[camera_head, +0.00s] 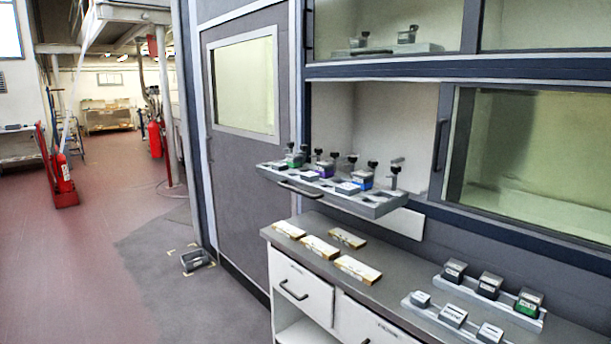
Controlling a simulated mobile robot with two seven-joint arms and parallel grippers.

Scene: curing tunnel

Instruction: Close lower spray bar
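A grey bar (376,208) with a dark handle (301,190) on its front sticks out of the open bay in the cabinet, above the counter. It looks like the lower spray bar, pulled out. It carries several dark upright fittings and small blocks with green, purple and blue marks. A similar bar (428,47) with two fittings shows higher up, behind the upper window. Neither of my grippers is in view.
The grey counter (400,262) below holds several wood-coloured blocks (320,247) and racks (535,321) of small grey blocks. A sliding window (540,160) stands right of the bay. A grey box (194,261) lies on the floor at left; floor beyond is mostly clear.

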